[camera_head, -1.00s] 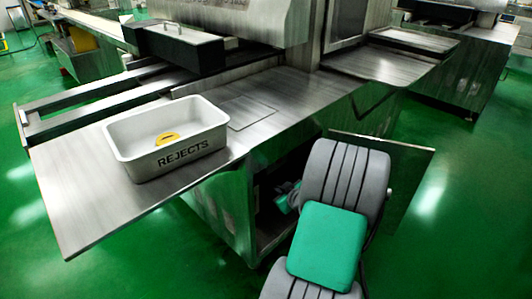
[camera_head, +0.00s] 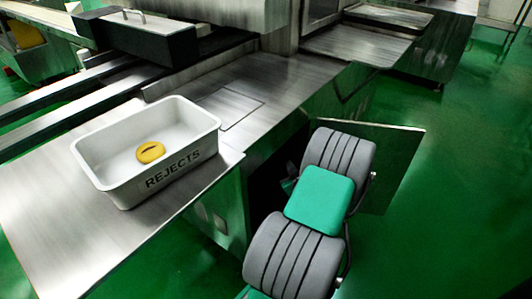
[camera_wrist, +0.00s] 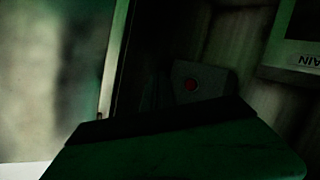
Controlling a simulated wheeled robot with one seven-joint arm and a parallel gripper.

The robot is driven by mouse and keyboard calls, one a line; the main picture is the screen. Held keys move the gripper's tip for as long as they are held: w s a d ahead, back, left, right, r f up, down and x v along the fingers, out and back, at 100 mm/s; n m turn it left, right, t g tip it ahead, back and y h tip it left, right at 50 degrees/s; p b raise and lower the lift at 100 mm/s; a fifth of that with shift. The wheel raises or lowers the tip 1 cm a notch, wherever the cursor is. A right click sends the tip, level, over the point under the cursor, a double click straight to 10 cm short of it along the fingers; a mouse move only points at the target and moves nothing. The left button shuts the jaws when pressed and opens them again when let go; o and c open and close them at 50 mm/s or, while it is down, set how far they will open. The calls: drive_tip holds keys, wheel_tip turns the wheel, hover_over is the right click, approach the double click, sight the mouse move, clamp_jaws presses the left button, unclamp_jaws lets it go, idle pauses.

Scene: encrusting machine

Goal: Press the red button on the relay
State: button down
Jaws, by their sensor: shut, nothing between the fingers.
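The red button (camera_wrist: 191,85) shows in the wrist view, right of centre, as a small round dim red spot. It sits on the relay (camera_wrist: 216,82), a dark grey box or plate in deep shadow. A dark green and black shape, which I take for my gripper (camera_wrist: 172,122), fills the lower part of the wrist view, in front of and below the relay. It covers the relay's lower edge. I see no clear gap between it and the button, and cannot tell if they touch. In the head view my arm reaches into the open cabinet (camera_head: 222,212), and the relay is hidden.
A cabinet door (camera_head: 392,160) stands open on the right. A white REJECTS bin (camera_head: 110,180) with a yellow ring (camera_head: 150,152) inside stands on the steel table (camera_head: 50,225). A light panel with upside-down lettering (camera_wrist: 305,60) is right of the relay. Green floor is clear at right.

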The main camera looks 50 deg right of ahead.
drive_tip(key=w+p, duration=0.2)
drive_tip(key=w, duration=0.5)
drive_tip(key=shift+a, duration=0.35)
idle(1.5)
drive_tip(key=shift+w, duration=0.35)
drive_tip(key=shift+w+a, duration=0.1)
drive_tip(key=shift+w, duration=0.3)
idle(0.5)
drive_tip(key=shift+s+b, duration=0.65)
drive_tip(key=shift+s, duration=0.15)
